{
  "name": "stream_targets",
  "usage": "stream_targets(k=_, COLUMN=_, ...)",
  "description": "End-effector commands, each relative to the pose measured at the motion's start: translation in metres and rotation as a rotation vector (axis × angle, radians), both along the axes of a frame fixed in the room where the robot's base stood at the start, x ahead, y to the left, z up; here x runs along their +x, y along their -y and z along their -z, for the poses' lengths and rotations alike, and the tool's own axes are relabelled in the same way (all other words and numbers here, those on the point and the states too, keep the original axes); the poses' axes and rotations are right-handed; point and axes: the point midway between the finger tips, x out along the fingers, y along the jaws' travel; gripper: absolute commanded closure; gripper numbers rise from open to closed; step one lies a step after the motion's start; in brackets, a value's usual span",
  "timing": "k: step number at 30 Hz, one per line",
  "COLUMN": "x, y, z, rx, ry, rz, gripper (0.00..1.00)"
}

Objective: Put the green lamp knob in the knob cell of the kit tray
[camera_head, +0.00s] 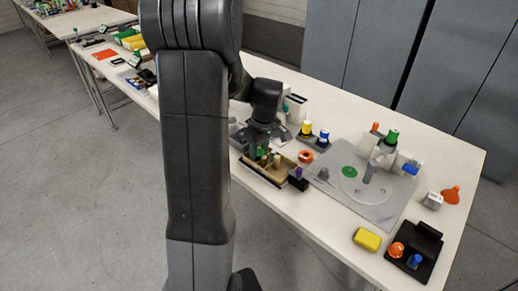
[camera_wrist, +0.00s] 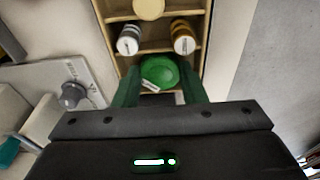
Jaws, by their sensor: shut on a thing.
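The green lamp knob (camera_wrist: 158,74) is a round green piece with a small white label, seen between my gripper's green fingers in the wrist view. My gripper (camera_wrist: 160,92) is shut on it. The kit tray (camera_wrist: 209,22) is a tan box with dividers, directly below. The knob overlaps a tray compartment nearest the gripper; I cannot tell whether it is inside or just above. In the head view my gripper (camera_head: 262,150) is low over the kit tray (camera_head: 263,174), and the knob is not clearly distinguishable from the green fingers.
Other tray compartments hold a white-and-black cylinder (camera_wrist: 130,38), a gold cylinder (camera_wrist: 183,37) and a cream round piece (camera_wrist: 148,8). A grey plate (camera_head: 378,209) with fixtures stands to the right. A black block with a purple top (camera_head: 298,180) is close beside the tray.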

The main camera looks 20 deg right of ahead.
Motion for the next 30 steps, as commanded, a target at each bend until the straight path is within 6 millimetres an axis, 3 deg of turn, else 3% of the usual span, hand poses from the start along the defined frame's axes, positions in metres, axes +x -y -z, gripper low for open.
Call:
stream_targets(k=5, x=0.0, y=0.0, z=0.005, rx=0.0, ry=0.0, rz=0.0, gripper=0.84)
stream_targets(k=6, x=0.0, y=0.0, z=0.003, rx=0.0, ry=0.0, rz=0.0, gripper=0.55)
stream_targets(k=7, x=0.0, y=0.0, z=0.003, rx=0.0, ry=0.0, rz=0.0, gripper=0.53)
stream_targets(k=19, x=0.0, y=0.001, z=-0.007, rx=-0.001, ry=0.003, rz=0.0, gripper=0.53)
stream_targets(k=30, x=-0.01, y=0.005, z=-0.082, rx=-0.002, ry=0.004, rz=0.002, gripper=0.53)
